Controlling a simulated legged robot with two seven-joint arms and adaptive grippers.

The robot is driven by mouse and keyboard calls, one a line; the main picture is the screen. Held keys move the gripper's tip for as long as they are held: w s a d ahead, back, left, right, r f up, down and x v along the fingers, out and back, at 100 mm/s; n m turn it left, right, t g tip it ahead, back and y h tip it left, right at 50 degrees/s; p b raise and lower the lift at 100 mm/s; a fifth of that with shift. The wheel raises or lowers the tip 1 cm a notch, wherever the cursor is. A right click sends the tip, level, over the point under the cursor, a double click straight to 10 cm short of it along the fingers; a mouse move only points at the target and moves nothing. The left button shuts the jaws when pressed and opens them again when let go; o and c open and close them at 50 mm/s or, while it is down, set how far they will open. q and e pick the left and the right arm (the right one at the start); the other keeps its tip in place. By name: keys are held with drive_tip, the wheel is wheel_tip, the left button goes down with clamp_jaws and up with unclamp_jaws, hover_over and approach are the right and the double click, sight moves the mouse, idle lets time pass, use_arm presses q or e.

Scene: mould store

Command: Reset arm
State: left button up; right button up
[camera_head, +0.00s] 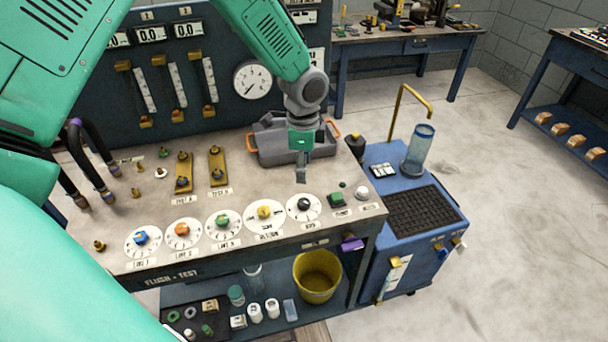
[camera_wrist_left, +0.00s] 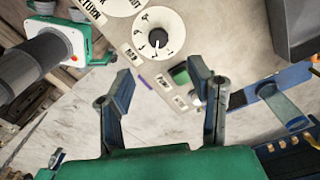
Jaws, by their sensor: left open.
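My left arm comes in from the left over the bench in the head view. My left gripper (camera_head: 302,172) hangs above the bench's right part, in front of a grey case with orange handles (camera_head: 270,148). It is just behind the dial with a black knob (camera_head: 304,204). In the left wrist view its two fingers (camera_wrist_left: 162,88) stand well apart with nothing between them. The black-knob dial (camera_wrist_left: 158,38) shows beyond the fingers. The right gripper does not show clearly in either view.
The flush and test bench (camera_head: 110,235) carries several dials, brass fittings and hoses, with a gauge panel behind. A yellow bucket (camera_head: 317,277) sits on its lower shelf. A blue cart (camera_head: 385,225) with a clear cylinder (camera_head: 419,152) stands right. Floor farther right is clear.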

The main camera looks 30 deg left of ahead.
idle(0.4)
use_arm(q)
drive_tip(key=s+d+f, duration=0.1)
drive_tip(key=s+f, duration=0.1)
drive_tip(key=s+d+f+n, duration=0.1)
drive_tip(key=s+f, duration=0.1)
drive_tip(key=s+d+f+n+h, duration=0.1)
drive_tip(key=s+f, duration=0.1)
drive_tip(key=shift+d+f+g, duration=0.1)
drive_tip(key=shift+g, duration=0.2)
drive_tip(key=s+d+f+n, duration=0.35)
drive_tip(key=s+f, duration=0.35)
drive_tip(key=s, duration=0.3)
drive_tip(key=s+a+f+n+y, duration=0.15)
drive_tip(key=s+n, duration=0.25)
drive_tip(key=s, duration=0.5)
drive_tip(key=s+a+f+n, duration=0.1)
drive_tip(key=s+a+n, duration=0.25)
drive_tip(key=s, duration=0.55)
drive_tip(key=w+d+f+m+t+b, duration=0.1)
drive_tip(key=w+d+f+b, duration=0.1)
drive_tip(key=f+b, duration=1)
drive_tip(key=shift+w+f+b, duration=0.25)
drive_tip(key=shift+w+b, duration=0.4)
drive_tip(key=shift+w, duration=0.2)
